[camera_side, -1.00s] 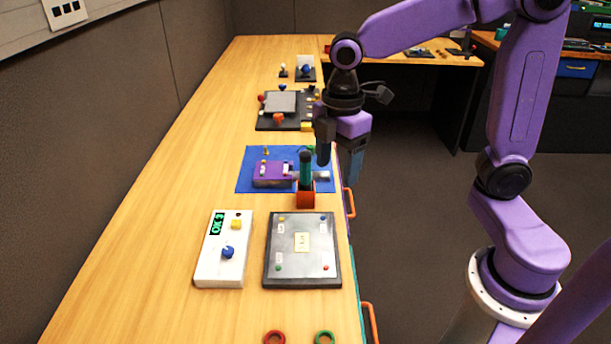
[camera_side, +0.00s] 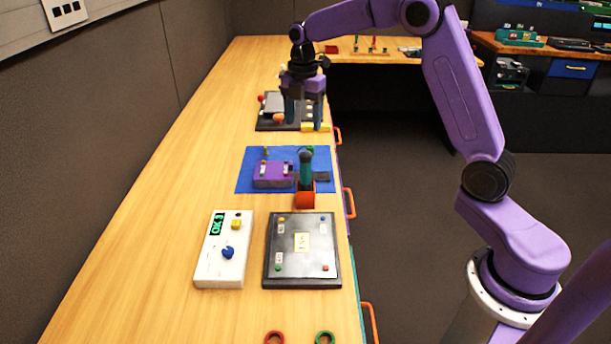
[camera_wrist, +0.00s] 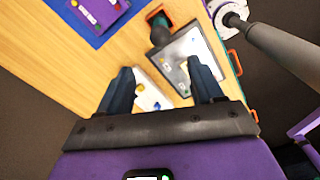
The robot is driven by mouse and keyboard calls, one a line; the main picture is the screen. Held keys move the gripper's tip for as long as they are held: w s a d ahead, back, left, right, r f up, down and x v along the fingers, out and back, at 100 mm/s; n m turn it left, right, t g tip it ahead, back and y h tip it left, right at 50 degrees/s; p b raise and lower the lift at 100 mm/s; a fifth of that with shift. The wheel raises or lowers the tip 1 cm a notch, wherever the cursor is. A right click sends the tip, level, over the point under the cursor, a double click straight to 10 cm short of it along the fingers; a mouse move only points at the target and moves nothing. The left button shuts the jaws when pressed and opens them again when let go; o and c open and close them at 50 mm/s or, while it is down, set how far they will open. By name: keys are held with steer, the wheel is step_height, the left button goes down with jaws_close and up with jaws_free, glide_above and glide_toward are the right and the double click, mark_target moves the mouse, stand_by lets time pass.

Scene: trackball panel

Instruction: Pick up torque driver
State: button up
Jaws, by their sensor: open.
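The torque driver (camera_side: 306,170), with a teal handle and dark top, stands upright in a small orange-red holder (camera_side: 305,199) at the front right of the blue mat. It also shows from above in the wrist view (camera_wrist: 160,33), beyond and between my fingertips. My gripper (camera_side: 303,114) is open and points down over the dark panel (camera_side: 265,125) farther back along the bench, apart from the driver. In the wrist view the two fingers (camera_wrist: 160,75) are spread with nothing between them. The driver's lower end is hidden in the holder.
A purple box (camera_side: 272,175) sits on the blue mat (camera_side: 243,180). Red and green rings (camera_side: 324,337) lie nearest. The bench's left side is clear.

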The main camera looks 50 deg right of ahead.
mark_target(305, 165)
step_height(305, 165, down, 10)
steer(key=shift+r, duration=0.25)
steer(key=shift+d+f, duration=0.15)
steer(key=shift+f, duration=1.25)
steer(key=shift+d+f, duration=0.15)
steer(key=shift+f, duration=1.2)
steer(key=shift+r, duration=0.1)
steer(key=c, duration=1.1)
